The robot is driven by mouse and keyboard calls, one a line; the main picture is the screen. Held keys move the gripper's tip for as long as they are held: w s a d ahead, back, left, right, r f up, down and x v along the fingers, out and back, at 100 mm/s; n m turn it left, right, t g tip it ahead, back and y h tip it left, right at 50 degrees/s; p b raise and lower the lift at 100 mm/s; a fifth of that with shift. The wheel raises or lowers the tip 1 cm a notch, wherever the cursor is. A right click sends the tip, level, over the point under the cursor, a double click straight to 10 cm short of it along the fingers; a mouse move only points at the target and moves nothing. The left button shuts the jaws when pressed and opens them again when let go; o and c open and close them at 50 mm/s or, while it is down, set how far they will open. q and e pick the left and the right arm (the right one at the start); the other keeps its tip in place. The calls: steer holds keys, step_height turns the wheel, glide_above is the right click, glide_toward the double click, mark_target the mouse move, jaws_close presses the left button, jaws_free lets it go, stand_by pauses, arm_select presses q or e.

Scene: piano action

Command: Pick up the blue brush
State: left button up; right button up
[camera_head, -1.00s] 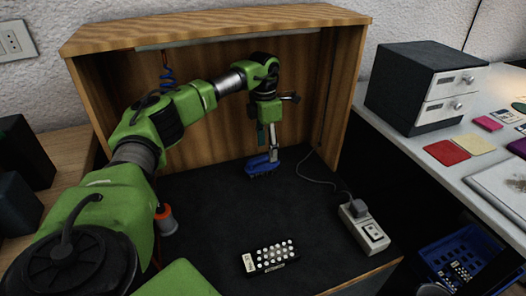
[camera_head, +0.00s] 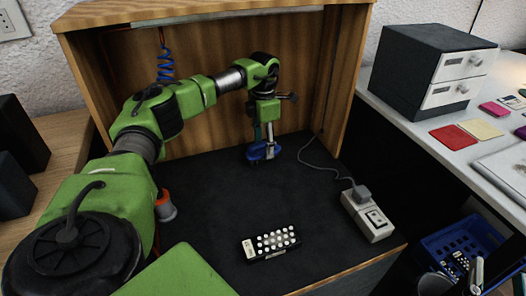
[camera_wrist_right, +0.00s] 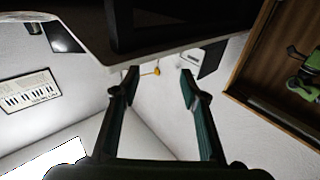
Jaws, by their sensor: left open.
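The blue brush (camera_head: 258,154) lies on the dark floor of the wooden cabinet, towards the back, in the head view. My left gripper (camera_head: 264,147) points down right at the brush, its fingers open. The fingers hide part of the brush, and I cannot tell whether they touch it. My right gripper (camera_wrist_right: 158,72) shows in the right wrist view with its two fingers apart and nothing between them; it is not in the head view.
A white-buttoned remote (camera_head: 270,243) and a power socket block (camera_head: 368,215) with a cord lie on the cabinet floor. The cabinet's back wall (camera_head: 215,60) stands close behind the brush. A drawer unit (camera_head: 430,75) stands on the right table. The floor between brush and remote is clear.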

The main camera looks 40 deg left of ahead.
arm_select(q)
steer(key=shift+f, duration=0.45)
arm_select(e)
steer(key=shift+s+a+r+t, duration=0.1)
steer(key=shift+r+t, duration=0.4)
steer(key=shift+r, duration=0.35)
arm_select(q)
steer(key=c, duration=1.3)
steer(key=shift+r, duration=0.1)
